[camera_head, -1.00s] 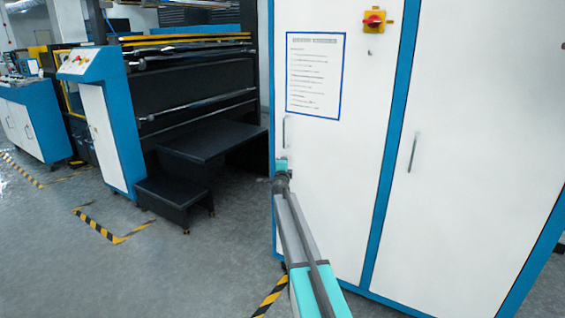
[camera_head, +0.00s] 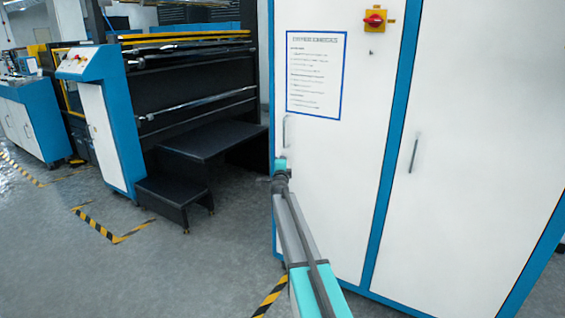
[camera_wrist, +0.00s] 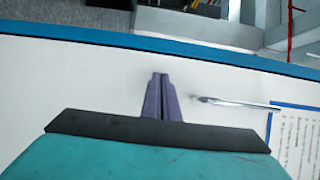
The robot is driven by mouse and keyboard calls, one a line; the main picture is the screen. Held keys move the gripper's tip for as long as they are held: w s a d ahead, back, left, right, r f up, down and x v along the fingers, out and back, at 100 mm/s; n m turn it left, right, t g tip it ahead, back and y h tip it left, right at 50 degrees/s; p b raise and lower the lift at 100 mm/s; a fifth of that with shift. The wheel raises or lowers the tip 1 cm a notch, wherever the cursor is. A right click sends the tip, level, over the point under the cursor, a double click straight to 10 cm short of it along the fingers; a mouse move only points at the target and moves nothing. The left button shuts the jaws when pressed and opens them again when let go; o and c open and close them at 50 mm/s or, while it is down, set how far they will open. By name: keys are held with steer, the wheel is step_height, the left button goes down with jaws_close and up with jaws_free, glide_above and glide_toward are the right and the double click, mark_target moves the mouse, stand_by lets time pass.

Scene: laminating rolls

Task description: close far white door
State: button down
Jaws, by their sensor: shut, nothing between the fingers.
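A tall cabinet with blue edges has two white doors. The left white door (camera_head: 335,190), with a notice sheet and a slim handle (camera_head: 284,131), looks flush with its blue frame. The right white door (camera_head: 455,170) also looks flush and has its own handle (camera_head: 413,153). My gripper (camera_head: 281,163) is at the left edge of the left door, just below its handle. In the wrist view my gripper (camera_wrist: 161,92) has its fingers together in front of the white panel, beside the handle (camera_wrist: 235,103). I cannot tell whether the fingertips touch the door.
A red and yellow switch (camera_head: 374,19) sits high on the cabinet. Left of it are black steps (camera_head: 200,150) and a blue and white console (camera_head: 100,120). The grey floor at lower left is open, with striped tape (camera_head: 100,228) on it.

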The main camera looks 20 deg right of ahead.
steer(key=s+a+p, duration=0.2)
steer(key=s+a, duration=0.6)
steer(key=a, duration=0.3)
steer(key=shift+s, duration=0.25)
steer(key=shift+a+f, duration=0.1)
